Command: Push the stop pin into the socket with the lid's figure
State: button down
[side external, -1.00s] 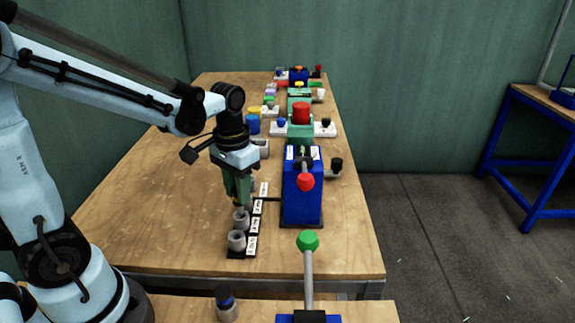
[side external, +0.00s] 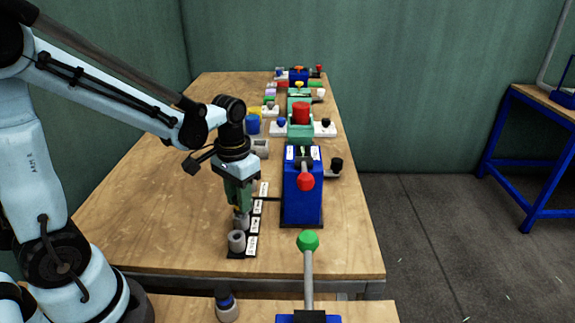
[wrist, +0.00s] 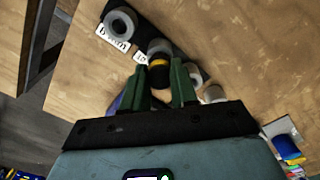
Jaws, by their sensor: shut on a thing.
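My gripper (side external: 240,207) is shut on a stop pin (wrist: 159,76), a dark pin with a yellow band. It points down over a row of grey ring-shaped sockets on a black strip (side external: 234,254) with white labels. The nearest socket (side external: 236,241) stands uncovered, and it shows at the top of the wrist view (wrist: 120,22). The pin's lower end lines up with the second socket (wrist: 157,46); I cannot tell whether it is inside. Another socket (wrist: 194,75) sits beside the fingers. The labels' figures are too small to read surely. I cannot make out the lid's figure.
A blue press (side external: 303,205) with a red-knobbed lever stands right of the row. A green-knobbed lever (side external: 308,242) rises in front. A grey piece with a blue top (side external: 227,305) stands at the front edge. More presses fill the back; the left tabletop is clear.

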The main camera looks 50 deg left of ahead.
jog(key=shift+f, duration=0.55)
jog(key=c, duration=0.8)
grip_release()
notch_tip(320, 180, up, 12)
jog(key=shift+s, duration=0.1)
jog(key=s+d+f+m+t, duration=0.1)
jog(key=s+d+f+t, duration=0.2)
jog(key=t, duration=0.4)
jog(key=shift+d, duration=0.7)
